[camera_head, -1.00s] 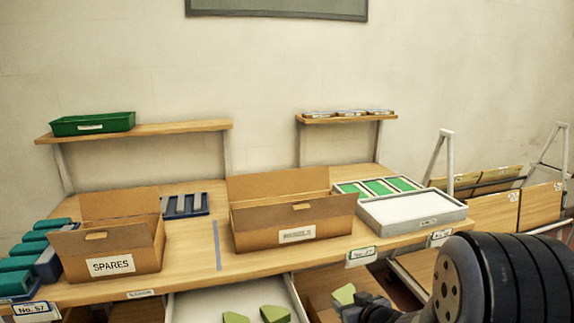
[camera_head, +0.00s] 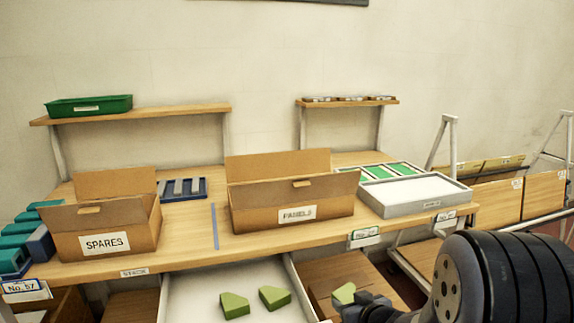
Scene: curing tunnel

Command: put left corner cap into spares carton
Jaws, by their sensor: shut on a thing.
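My gripper (camera_head: 352,301) is at the bottom of the view, right of centre, shut on a green corner cap (camera_head: 344,294). The held cap's lower part is hidden by the dark jaws. Two more green corner caps, one on the left (camera_head: 235,306) and one on the right (camera_head: 274,297), lie in an open white drawer (camera_head: 200,281) below the table front, left of my gripper. The spares carton (camera_head: 133,239) is an open brown box labelled SPARES on the left of the table, its flaps up. Its inside is hidden.
A second open carton (camera_head: 330,214) stands mid-table, with a blue slotted tray (camera_head: 184,190) between the cartons, farther back. Teal blocks (camera_head: 20,243) sit left of the spares carton. A grey tray (camera_head: 415,194) stands at the right. Shelves hang above the table (camera_head: 194,249).

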